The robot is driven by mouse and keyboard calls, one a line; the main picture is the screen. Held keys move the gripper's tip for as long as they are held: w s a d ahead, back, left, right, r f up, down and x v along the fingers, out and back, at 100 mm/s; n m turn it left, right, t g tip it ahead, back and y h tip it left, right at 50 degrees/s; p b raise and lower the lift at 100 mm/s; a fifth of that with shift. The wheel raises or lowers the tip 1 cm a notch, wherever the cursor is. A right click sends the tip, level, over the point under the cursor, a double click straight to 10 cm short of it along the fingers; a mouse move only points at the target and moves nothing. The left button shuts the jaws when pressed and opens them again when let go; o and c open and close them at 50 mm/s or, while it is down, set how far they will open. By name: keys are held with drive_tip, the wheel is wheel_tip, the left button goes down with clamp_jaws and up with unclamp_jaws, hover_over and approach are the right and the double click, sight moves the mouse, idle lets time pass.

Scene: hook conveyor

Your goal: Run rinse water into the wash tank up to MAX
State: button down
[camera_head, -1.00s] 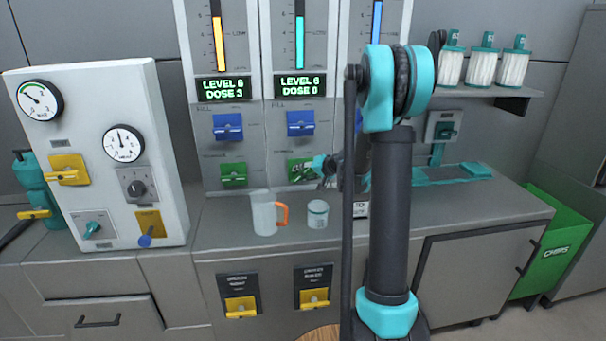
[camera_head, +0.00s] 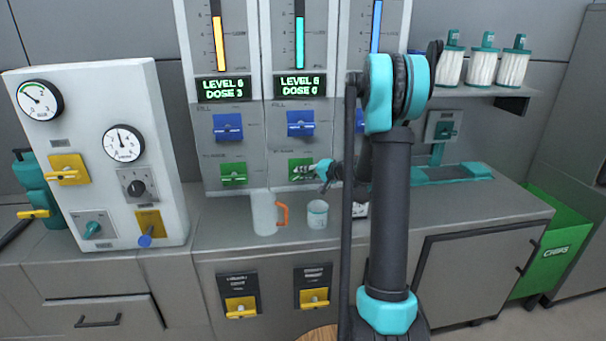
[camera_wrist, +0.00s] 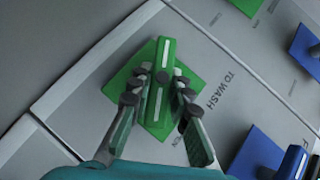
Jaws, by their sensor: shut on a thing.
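My gripper (camera_head: 305,171) is at the green valve (camera_head: 294,178) under the middle column. In the wrist view its fingers (camera_wrist: 161,92) are shut on the green bar handle (camera_wrist: 164,58), one on each side. The handle stands on a square green plate (camera_wrist: 186,90) beside the printed words "TO WASH". Above it are a blue valve (camera_head: 301,123), a display (camera_head: 299,86) reading DOSE 0 with a level digit too blurred to be sure of, and a tall gauge with a teal bar (camera_head: 300,42). The column's top is out of view, and I see no MAX mark.
The left column has a display (camera_head: 223,88), a blue valve (camera_head: 228,127) and a green valve (camera_head: 233,174). A jug with an orange handle (camera_head: 265,213) and a small pot (camera_head: 317,215) stand on the counter below. A gauge panel (camera_head: 80,110) stands at left.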

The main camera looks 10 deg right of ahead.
drive_tip(key=m+t+y, duration=0.2)
drive_tip(key=m+y, duration=0.1)
drive_tip(key=shift+f, duration=0.15)
drive_tip(key=shift+y, duration=0.3)
idle(0.3)
drive_tip(key=c, duration=1.4)
unclamp_jaws()
drive_tip(key=shift+d, duration=0.1)
drive_tip(key=v, duration=1.2)
